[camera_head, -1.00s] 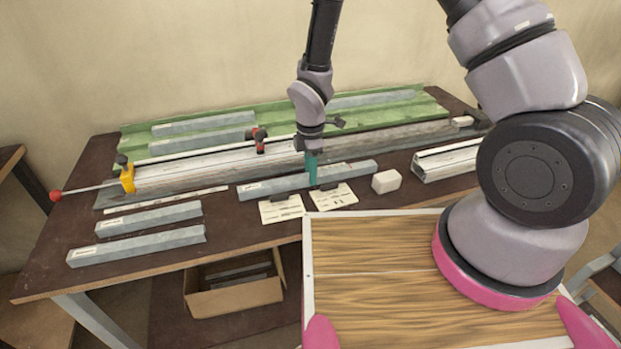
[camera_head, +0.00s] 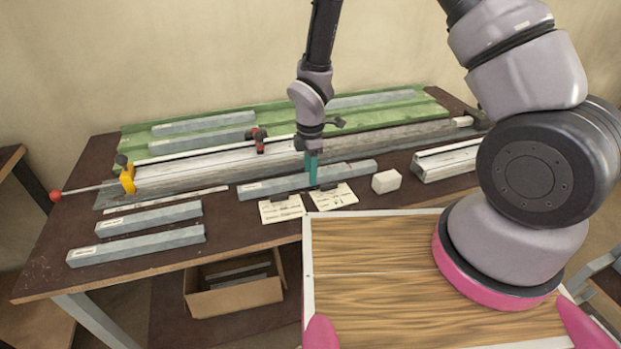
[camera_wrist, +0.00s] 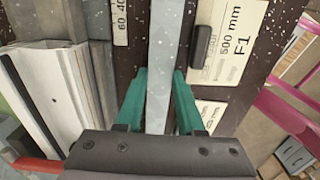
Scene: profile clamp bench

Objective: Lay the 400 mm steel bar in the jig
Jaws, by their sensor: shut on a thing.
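My gripper (camera_head: 313,183) reaches down over the front middle of the bench, its green fingers on either side of a grey steel bar (camera_head: 270,187). In the wrist view the gripper (camera_wrist: 160,78) is shut on this steel bar (camera_wrist: 166,40), which runs between the fingers. The bar lies low at the bench top, behind two printed cards; I cannot tell whether it touches the bench. Its length cannot be read. The long jig (camera_head: 205,172) lies behind it, with a yellow clamp (camera_head: 127,180) at the left and a red-and-black clamp (camera_head: 258,140) near the middle.
Two more grey bars (camera_head: 150,218) lie at the front left. A green tray (camera_head: 135,140) with several bars stands behind the jig. A card reading 500 mm F-1 (camera_wrist: 232,45) lies beside the held bar. A white block (camera_head: 386,181) and a pale profile (camera_head: 445,163) are to the right.

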